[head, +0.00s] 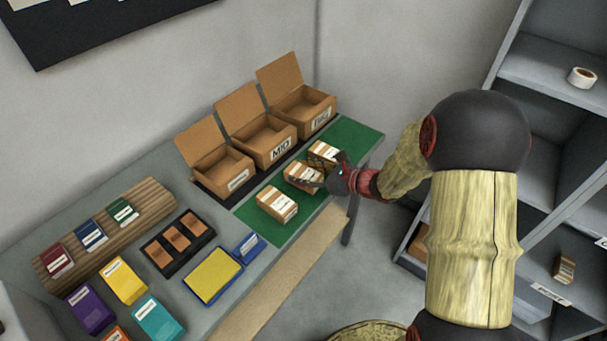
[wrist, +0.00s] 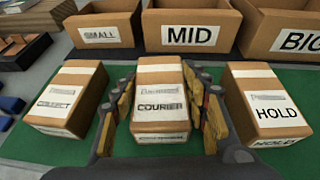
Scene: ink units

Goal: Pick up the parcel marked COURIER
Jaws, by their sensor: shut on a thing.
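The parcel marked COURIER (wrist: 159,92) is a brown box with a white label, centred in the wrist view. My gripper (wrist: 162,108) has one finger on each side of it and is shut on it. In the head view the same parcel (head: 302,174) is the middle one of a row, with my gripper (head: 322,179) at its right end. It looks level with its neighbours; I cannot tell whether it touches the green mat (head: 354,139). The COLLECT parcel (wrist: 70,98) stands to its left and the HOLD parcel (wrist: 266,103) to its right.
Open cartons marked SMALL (wrist: 103,28), MID (wrist: 190,32) and BIG (wrist: 285,35) stand behind the parcels. Coloured boxes, a yellow pad (head: 213,275) and a black tray (head: 178,243) lie farther left on the bench. Grey shelves (head: 545,110) stand at right.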

